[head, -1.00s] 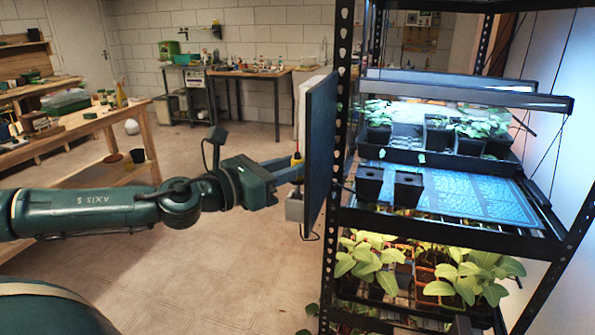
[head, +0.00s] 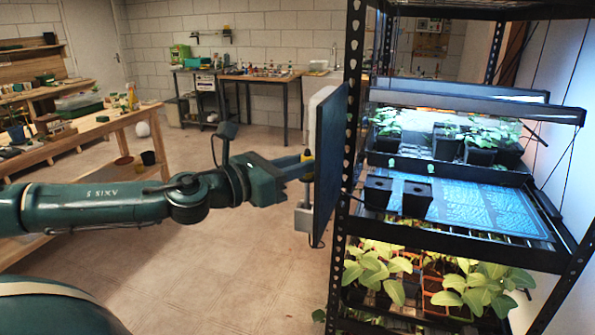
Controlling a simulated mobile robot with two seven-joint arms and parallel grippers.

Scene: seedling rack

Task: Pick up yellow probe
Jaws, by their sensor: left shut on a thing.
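The yellow probe (head: 307,157) shows as a small yellow piece beside the dark panel on the rack's left side. My left gripper (head: 298,166) reaches in from the left and is shut on the yellow probe. Most of the probe is hidden by the gripper fingers and the panel edge. My right gripper is not in view.
The dark panel (head: 328,150) stands at the left of the black rack, with a grey box (head: 303,216) below the gripper. Two black pots (head: 378,191) stand on the blue mat (head: 470,203). Leafy plants fill the lower shelf. The floor (head: 215,275) at left is open.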

